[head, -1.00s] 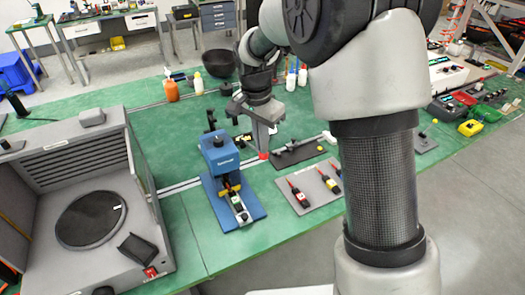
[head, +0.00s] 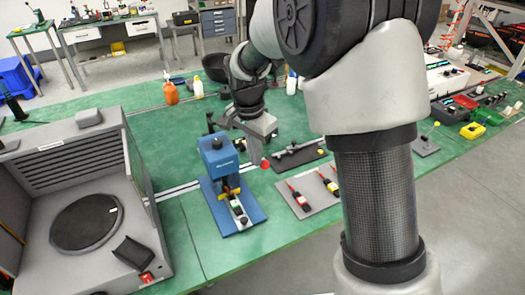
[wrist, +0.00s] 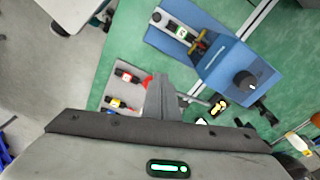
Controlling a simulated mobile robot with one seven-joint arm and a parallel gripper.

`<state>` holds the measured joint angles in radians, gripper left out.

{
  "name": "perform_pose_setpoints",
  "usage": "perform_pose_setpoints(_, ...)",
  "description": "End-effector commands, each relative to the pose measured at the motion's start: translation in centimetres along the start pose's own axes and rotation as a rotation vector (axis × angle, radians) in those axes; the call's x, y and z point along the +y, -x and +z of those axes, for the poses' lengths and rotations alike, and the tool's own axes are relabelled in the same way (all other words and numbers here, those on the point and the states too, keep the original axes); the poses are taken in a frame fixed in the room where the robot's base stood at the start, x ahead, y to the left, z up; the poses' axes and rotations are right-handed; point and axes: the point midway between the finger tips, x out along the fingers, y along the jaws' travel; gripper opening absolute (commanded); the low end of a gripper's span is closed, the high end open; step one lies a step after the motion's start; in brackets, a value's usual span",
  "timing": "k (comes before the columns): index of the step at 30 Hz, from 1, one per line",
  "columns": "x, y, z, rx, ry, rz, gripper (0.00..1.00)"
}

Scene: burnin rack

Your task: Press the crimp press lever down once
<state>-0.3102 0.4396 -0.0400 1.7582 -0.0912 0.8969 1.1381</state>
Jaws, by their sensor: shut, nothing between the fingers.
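The blue crimp press (head: 217,158) stands on its blue base plate on the green bench in the head view. A dark upright part with a knob (head: 210,119) rises behind its head and looks like the lever. In the wrist view the press (wrist: 238,77) lies at upper right, with a black knob (wrist: 245,81) on its head and a dark arm (wrist: 265,108) beyond it. My gripper (head: 264,161) is shut and empty, with a red tip, to the right of the press and apart from it. It also shows in the wrist view (wrist: 150,85).
A grey mat (head: 313,190) with red-and-black tools lies right of the press. A dark tray (head: 298,155) with a metal tool lies behind it. A large grey box-like station (head: 75,170) stands at left. Bottles (head: 171,92) stand farther back.

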Motion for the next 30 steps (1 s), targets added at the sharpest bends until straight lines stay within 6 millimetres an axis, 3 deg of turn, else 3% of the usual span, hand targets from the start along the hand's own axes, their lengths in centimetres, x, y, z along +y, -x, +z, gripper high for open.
perform_pose_setpoints(10, 0.1, 0.3, 0.6, -0.001, 0.0, 0.002, 0.0)
perform_pose_setpoints(14, 0.0, 1.2, 0.6, 0.0, 0.0, 0.0, 0.0)
perform_pose_setpoints(17, 0.0, 2.9, 0.6, 0.0, 0.0, -0.001, 0.0)
perform_pose_setpoints(30, -0.1, 13.5, 0.6, 0.0, 0.0, -0.002, 0.0)
